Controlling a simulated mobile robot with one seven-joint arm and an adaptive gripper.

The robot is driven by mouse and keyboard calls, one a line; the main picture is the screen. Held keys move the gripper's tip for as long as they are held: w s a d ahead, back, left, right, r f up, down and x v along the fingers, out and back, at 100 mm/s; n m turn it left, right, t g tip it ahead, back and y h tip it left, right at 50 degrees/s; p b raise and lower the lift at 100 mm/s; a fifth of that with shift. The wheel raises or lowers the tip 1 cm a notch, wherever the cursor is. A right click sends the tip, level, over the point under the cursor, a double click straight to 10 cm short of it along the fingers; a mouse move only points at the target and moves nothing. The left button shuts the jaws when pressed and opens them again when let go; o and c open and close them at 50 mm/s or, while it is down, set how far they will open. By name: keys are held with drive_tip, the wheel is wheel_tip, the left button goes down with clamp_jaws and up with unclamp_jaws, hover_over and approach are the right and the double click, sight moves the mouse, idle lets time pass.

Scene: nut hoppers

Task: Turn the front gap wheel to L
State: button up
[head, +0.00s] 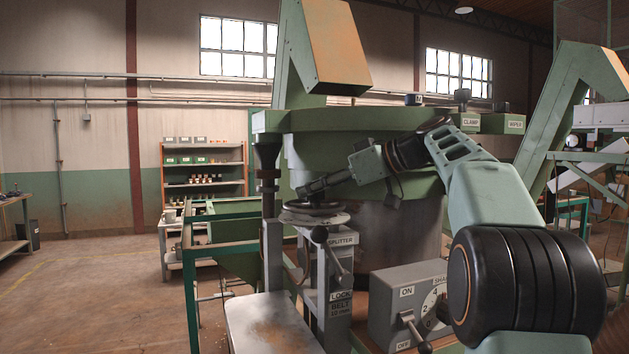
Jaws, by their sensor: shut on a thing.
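A grey round handwheel (331,221) lies flat on top of the post marked SPLITTER, left of the picture's middle. I take it to be the front gap wheel. My gripper (308,191) reaches in from the right, nearly level, with its fingers at the wheel's upper side. It is shut on part of the wheel; the fingers hide the exact point of contact. I cannot see an L mark or the wheel's scale.
A green machine body (350,120) rises behind. The floor at left is open.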

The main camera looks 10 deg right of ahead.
idle(0.6)
drive_tip(key=o, duration=1.2)
drive_tip(key=shift+f, duration=0.1)
drive_tip(key=shift+a+f+m+t+h+b, duration=0.15)
drive_tip(key=shift+m+t+h+b, duration=0.3)
drive_tip(key=shift+b, duration=0.65)
drive_tip(key=shift+s+m+t+h+b, duration=0.1)
drive_tip(key=shift+m+t+h+b, duration=0.65)
drive_tip(key=shift+m+h+b, duration=0.3)
drive_tip(key=m+t+h, duration=0.1)
drive_tip(key=m+h+p, duration=0.1)
drive_tip(key=m+h, duration=0.1)
drive_tip(key=shift+r+m+t, duration=0.3)
drive_tip(key=shift+r+t, duration=0.1)
drive_tip(key=shift+f+m+t+h+p, duration=0.15)
drive_tip(key=shift+m+t+h+p, duration=0.25)
drive_tip(key=shift+m+h, duration=0.85)
drive_tip(key=shift+h, duration=0.35)
